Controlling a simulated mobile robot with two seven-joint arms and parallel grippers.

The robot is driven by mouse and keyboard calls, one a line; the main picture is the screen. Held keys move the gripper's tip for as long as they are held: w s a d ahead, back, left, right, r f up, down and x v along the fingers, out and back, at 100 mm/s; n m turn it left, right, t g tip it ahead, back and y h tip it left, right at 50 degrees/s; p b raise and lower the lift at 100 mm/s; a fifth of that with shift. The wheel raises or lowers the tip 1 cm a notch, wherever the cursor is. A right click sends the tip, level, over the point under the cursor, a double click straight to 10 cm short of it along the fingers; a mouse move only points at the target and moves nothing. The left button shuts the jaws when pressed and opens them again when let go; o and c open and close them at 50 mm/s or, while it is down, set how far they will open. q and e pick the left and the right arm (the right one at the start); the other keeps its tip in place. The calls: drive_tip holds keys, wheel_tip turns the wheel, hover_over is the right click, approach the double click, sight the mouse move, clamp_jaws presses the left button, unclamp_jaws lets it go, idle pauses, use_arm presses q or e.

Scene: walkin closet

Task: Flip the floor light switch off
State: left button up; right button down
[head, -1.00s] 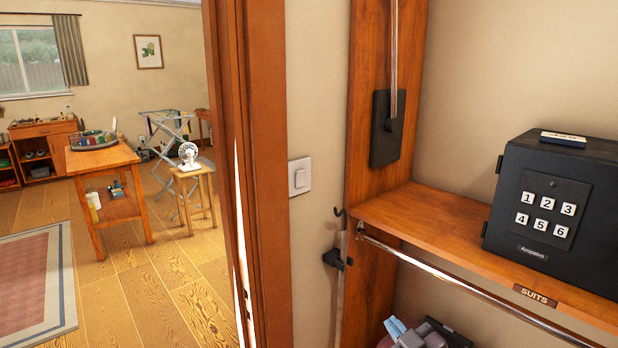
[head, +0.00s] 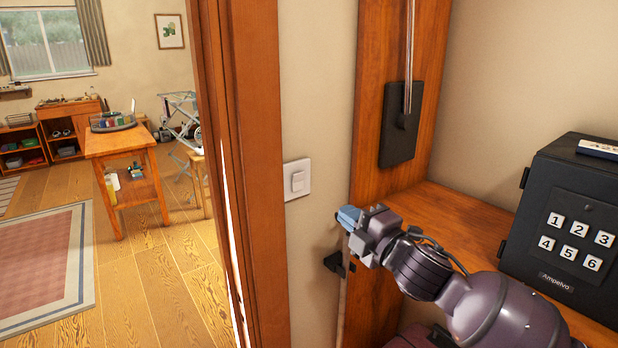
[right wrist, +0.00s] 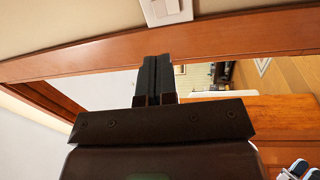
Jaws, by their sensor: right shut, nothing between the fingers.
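A white light switch (head: 297,181) is on the narrow beige wall between the wooden door frame and the closet panel. Part of it also shows at the top of the right wrist view (right wrist: 167,10). My right gripper (head: 347,217) is to the right of the switch and a little lower in the head view, apart from it. Its fingers are together and empty; they also show in the right wrist view (right wrist: 156,75), pointing toward the wall with the switch. My left gripper is not in view.
The wooden door frame (head: 240,150) stands left of the switch. A black hook (head: 334,263) juts out below my right gripper. A black safe (head: 572,220) sits on the wooden shelf (head: 450,215) at right. A room with a wooden table (head: 120,145) lies beyond the doorway.

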drive_tip(key=shift+s+a+n, duration=0.1)
drive_tip(key=shift+s+n, duration=0.05)
drive_tip(key=shift+n, duration=0.25)
approach(299, 177)
drive_tip(key=x, duration=0.7)
drive_tip(key=shift+w+a+p, duration=0.2)
drive_tip(key=shift+a+p, duration=0.05)
drive_tip(key=shift+p, duration=0.15)
